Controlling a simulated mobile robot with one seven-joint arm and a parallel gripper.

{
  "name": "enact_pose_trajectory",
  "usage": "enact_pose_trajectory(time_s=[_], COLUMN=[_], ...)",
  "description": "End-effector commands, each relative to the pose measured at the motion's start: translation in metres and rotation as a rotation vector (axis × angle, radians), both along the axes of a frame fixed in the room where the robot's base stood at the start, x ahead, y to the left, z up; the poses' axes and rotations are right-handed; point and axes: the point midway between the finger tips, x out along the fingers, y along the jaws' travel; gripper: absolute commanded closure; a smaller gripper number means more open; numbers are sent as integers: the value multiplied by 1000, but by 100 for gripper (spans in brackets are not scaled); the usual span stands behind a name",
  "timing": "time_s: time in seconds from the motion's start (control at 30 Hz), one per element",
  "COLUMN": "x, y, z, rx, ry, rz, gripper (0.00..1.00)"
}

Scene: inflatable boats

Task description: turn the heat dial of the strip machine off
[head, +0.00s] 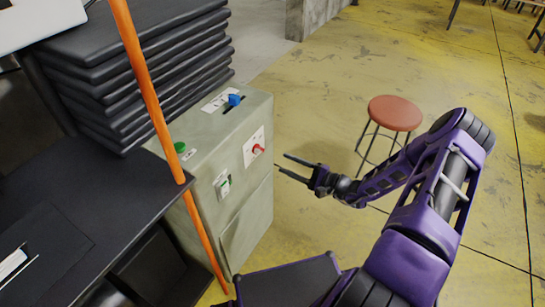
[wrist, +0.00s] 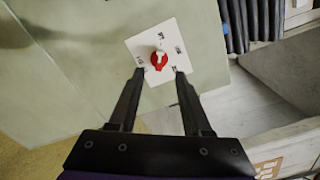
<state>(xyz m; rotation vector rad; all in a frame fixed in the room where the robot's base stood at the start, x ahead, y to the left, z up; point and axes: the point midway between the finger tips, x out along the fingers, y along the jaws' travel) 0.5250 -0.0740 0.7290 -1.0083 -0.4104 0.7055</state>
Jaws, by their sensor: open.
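The strip machine (head: 205,165) is a grey-green cabinet left of centre in the head view. A red dial (head: 257,149) sits on a white label plate on its right-hand face. I take it for the heat dial. In the wrist view the red dial (wrist: 159,60) shows on its white plate (wrist: 147,44), just beyond the fingertips and roughly between them. My gripper (head: 283,166) is open and empty, pointing at the machine's face, a short way from the dial. It also shows in the wrist view (wrist: 160,72). Whether the fingertips touch the plate cannot be told.
A blue knob (head: 234,100), a green button (head: 179,147) and a small switch (head: 223,186) are also on the machine. An orange pole (head: 150,90) leans at its left. Stacked black slabs (head: 150,60) stand behind. A red stool (head: 394,113) stands on the open yellow floor.

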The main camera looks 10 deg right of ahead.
Motion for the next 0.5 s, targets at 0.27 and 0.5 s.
enact_pose_trajectory(time_s=[0.27,0.5], x=[-39,-51], y=[-41,-52], z=[0,0], rx=[-2,-1], ry=[1,1], rz=[-4,-3], gripper=[51,51])
